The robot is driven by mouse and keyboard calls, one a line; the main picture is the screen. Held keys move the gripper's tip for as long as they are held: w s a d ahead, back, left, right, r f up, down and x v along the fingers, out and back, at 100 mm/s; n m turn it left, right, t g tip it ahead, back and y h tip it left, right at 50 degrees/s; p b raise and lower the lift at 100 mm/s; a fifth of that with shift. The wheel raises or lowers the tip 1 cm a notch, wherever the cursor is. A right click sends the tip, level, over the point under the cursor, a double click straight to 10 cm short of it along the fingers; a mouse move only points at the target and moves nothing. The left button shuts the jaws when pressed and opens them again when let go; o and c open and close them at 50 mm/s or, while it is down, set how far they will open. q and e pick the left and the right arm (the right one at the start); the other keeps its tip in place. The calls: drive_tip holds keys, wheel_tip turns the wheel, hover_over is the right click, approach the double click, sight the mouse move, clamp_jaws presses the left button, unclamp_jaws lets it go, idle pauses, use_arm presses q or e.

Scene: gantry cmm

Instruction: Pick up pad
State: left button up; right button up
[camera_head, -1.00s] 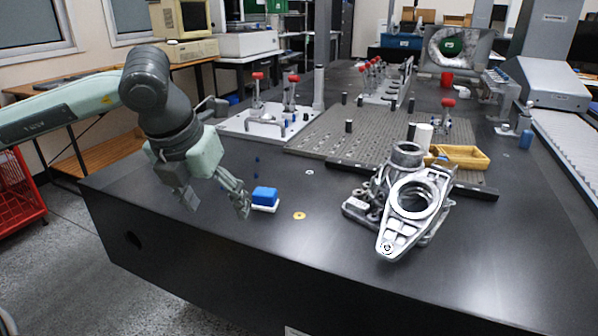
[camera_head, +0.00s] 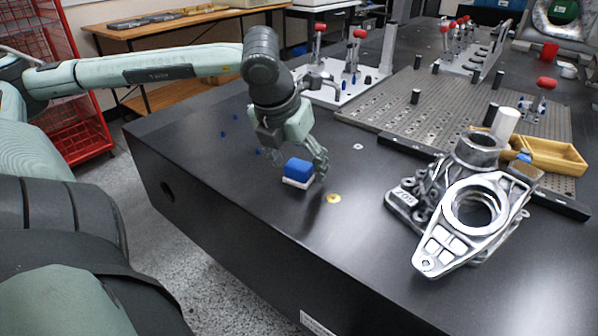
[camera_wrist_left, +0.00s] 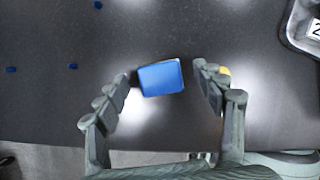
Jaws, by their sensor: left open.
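The pad is a blue block (camera_head: 299,167) on a thin white base (camera_head: 297,183), lying on the black table near its front edge. In the left wrist view the blue pad (camera_wrist_left: 161,78) lies between the two fingers, with a gap on each side. My left gripper (camera_head: 298,168) is open, with its fingers low around the pad; one finger shows at the pad's right side in the head view. In the left wrist view the open left gripper (camera_wrist_left: 166,80) has its fingertips level with the pad. My right gripper is not in view.
A metal casting (camera_head: 470,205) stands on the table to the right. A yellow washer-like disc (camera_head: 334,198) lies just right of the pad. A perforated plate (camera_head: 440,105) and a yellow tray (camera_head: 550,152) are farther back. Small blue pins (camera_head: 222,134) stand at left.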

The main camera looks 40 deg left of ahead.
sight(296, 164)
use_arm(q)
drive_tip(key=shift+w+a+f, duration=0.1)
drive_tip(key=shift+w+f, duration=0.1)
drive_tip(key=shift+f, duration=0.35)
drive_tip(key=c, duration=1.2)
drive_tip(key=shift+r, duration=0.2)
drive_tip(key=r, duration=0.4)
drive_tip(key=shift+s+a+r, duration=0.15)
drive_tip(key=shift+a+r, duration=0.05)
drive_tip(key=s+a+r, duration=0.4)
drive_tip(key=s+a, duration=0.1)
drive_tip(key=s+a+r, duration=0.2)
drive_tip(key=a, duration=0.1)
drive_tip(key=shift+s+r, duration=0.15)
drive_tip(key=shift+s, duration=0.25)
